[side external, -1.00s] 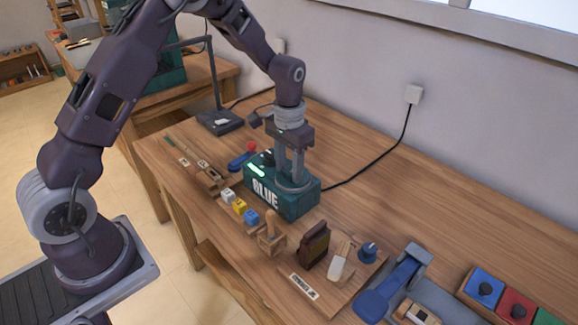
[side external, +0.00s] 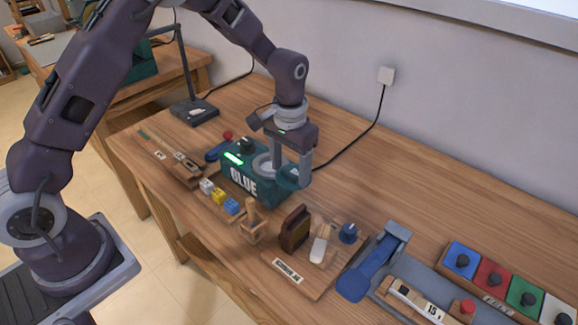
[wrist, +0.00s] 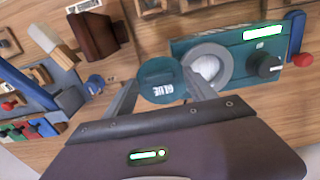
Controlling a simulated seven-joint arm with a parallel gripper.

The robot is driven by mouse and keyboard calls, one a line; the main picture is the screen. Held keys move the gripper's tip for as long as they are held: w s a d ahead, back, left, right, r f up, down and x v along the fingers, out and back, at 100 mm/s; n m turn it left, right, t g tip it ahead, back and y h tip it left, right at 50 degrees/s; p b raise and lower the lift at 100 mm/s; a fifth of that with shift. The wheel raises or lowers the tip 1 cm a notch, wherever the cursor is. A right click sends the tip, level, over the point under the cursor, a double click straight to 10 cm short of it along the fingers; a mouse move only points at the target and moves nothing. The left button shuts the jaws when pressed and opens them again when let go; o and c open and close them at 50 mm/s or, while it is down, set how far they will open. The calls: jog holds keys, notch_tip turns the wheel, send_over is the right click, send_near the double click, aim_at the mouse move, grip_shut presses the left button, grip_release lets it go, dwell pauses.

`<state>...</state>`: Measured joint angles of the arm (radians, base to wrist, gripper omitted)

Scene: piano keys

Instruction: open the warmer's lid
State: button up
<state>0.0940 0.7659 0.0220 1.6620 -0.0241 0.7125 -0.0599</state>
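The teal warmer (side external: 240,181), marked GLUE, stands on the bench, with a lit green strip and a black knob on top. In the wrist view its round pot opening (wrist: 208,70) is uncovered inside a grey ring. The round teal lid (wrist: 163,82), also marked GLUE, is beside the opening, off to its left. My gripper (wrist: 161,78) has a finger on either side of the lid, and both fingertips appear to touch its edge. In the side view the lid (side external: 289,178) is at the warmer's right end, under my gripper (side external: 291,168).
Small white, yellow and blue blocks (side external: 218,196) sit before the warmer. A board with a wooden stamp and a brown block (side external: 295,228) lies to the right, then a blue-handled lever (side external: 370,270) and coloured tiles (side external: 495,278). A lamp base (side external: 194,112) stands behind left.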

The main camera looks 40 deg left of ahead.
aim_at(290, 173)
notch_tip(290, 173, up, 7)
jog(key=shift+r, duration=0.1)
dwell(0.4)
jog(key=s+a+r+t, duration=0.2)
jog(key=s+r+t, duration=0.1)
jog(key=s+r, duration=1.2)
jog(key=s+a+t, duration=0.1)
jog(key=s+t, duration=0.1)
jog(key=s, duration=1.1)
jog(key=shift+s+a+f+t, duration=0.15)
jog(key=shift+a+f+t, duration=0.05)
jog(key=shift+a+t, duration=0.1)
